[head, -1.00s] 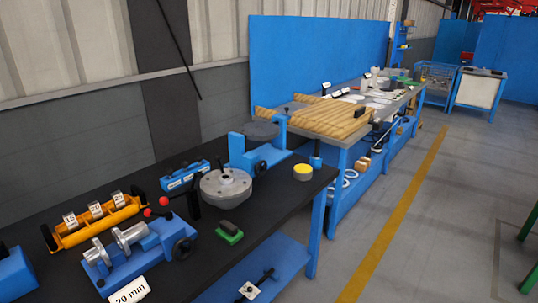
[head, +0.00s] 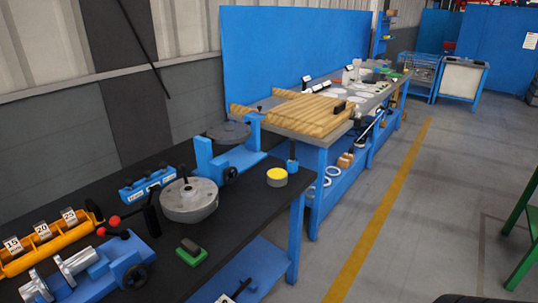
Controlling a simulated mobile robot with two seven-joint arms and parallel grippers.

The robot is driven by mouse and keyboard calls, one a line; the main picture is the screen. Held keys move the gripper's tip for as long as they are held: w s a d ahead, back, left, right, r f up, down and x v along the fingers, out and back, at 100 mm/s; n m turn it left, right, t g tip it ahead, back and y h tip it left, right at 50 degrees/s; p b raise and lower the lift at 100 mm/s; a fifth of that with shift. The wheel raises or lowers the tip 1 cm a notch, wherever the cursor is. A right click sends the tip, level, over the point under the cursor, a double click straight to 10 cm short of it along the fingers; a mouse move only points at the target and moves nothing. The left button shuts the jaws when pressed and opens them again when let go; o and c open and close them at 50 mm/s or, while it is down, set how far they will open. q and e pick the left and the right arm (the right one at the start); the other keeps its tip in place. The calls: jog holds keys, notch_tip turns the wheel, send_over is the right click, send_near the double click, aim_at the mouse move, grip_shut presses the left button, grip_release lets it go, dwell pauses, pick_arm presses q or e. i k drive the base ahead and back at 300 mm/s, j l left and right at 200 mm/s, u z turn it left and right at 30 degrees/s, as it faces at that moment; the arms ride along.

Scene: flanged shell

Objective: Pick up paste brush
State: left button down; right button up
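I cannot surely pick out a paste brush at this size. On the near black-topped bench (head: 235,228) a round tin with a yellow top (head: 276,177) stands near the right edge. A small green block with a dark top (head: 191,251) lies near the front edge. A grey round flanged part (head: 189,200) with a thin upright stem sits between them and the back. Neither of my grippers shows in the head view.
A blue fixture with a grey disc (head: 228,150) stands at the bench's far end. A yellow tray (head: 45,242) and a blue clamp (head: 95,268) are at lower left. Beyond is a second bench with wooden slats (head: 300,112). Open floor (head: 420,220) lies to the right, with a yellow line.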

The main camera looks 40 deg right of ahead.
aim_at(291, 159)
jog(key=i+l+u, duration=0.1)
jog(key=l+u, duration=0.3)
jog(key=l, duration=0.5)
jog(key=l+u, duration=0.35)
jog(key=l, duration=1.2)
jog(key=k+l+u, duration=0.1)
jog(key=l, duration=0.55)
jog(key=k+l, duration=0.1)
jog(key=l, duration=0.6)
jog(key=l+u, duration=0.1)
jog(key=l, duration=0.6)
jog(key=k, duration=0.05)
